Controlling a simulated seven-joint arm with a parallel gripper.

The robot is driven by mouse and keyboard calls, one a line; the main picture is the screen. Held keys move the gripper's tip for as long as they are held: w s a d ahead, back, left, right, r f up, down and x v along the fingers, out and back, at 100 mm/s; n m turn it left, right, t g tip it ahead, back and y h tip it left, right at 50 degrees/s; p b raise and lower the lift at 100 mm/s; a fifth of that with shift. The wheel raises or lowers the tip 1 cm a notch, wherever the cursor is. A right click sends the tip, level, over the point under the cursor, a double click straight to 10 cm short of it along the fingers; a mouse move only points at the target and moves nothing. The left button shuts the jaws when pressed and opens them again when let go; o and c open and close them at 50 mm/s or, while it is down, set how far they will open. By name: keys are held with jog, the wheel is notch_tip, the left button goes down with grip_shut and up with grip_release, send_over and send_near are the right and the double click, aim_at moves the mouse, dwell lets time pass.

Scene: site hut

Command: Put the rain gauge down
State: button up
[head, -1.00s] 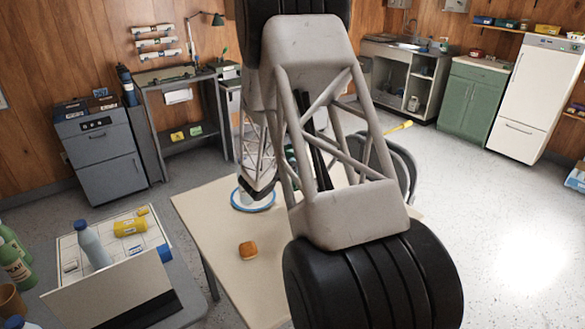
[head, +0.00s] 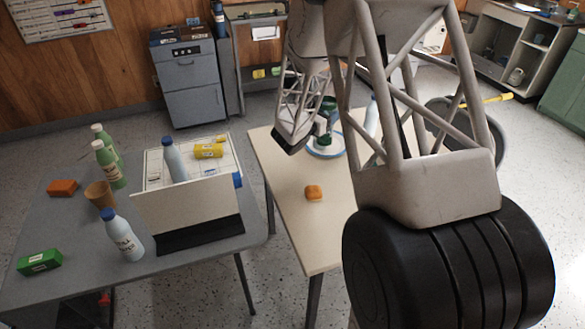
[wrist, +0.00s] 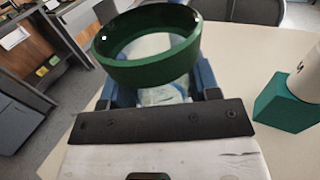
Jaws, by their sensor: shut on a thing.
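The rain gauge (wrist: 147,72) has a dark green ring-shaped top and a paler clear part below it. In the wrist view it sits between the blue-grey fingers of my gripper (wrist: 165,88), which is shut on it. In the head view my gripper (head: 302,135) is partly hidden by my own arm, over the cream table (head: 285,217). The green of the rain gauge (head: 327,112) shows beside it, above a blue-rimmed white plate (head: 326,152) in the picture. I cannot tell whether the gauge touches anything below.
An orange-brown bun (head: 314,192) lies on the cream table, which is bare around it. In the wrist view a teal block (wrist: 287,103) with a white cylinder stands at right. The grey table (head: 75,225) at left holds bottles and an open-topped box (head: 190,212).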

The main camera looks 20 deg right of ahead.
jog(key=w+a+n+t+y, duration=0.1)
jog(key=a+n+t, duration=0.1)
jog(key=a, duration=1)
jog(key=shift+w+t+y, duration=0.15)
jog(key=shift+t+y, duration=0.15)
jog(key=shift+t, duration=0.1)
notch_tip(320, 180, down, 6)
jog(key=shift+f, duration=0.15)
jog(key=shift+f, duration=1.95)
jog(key=o, duration=0.9)
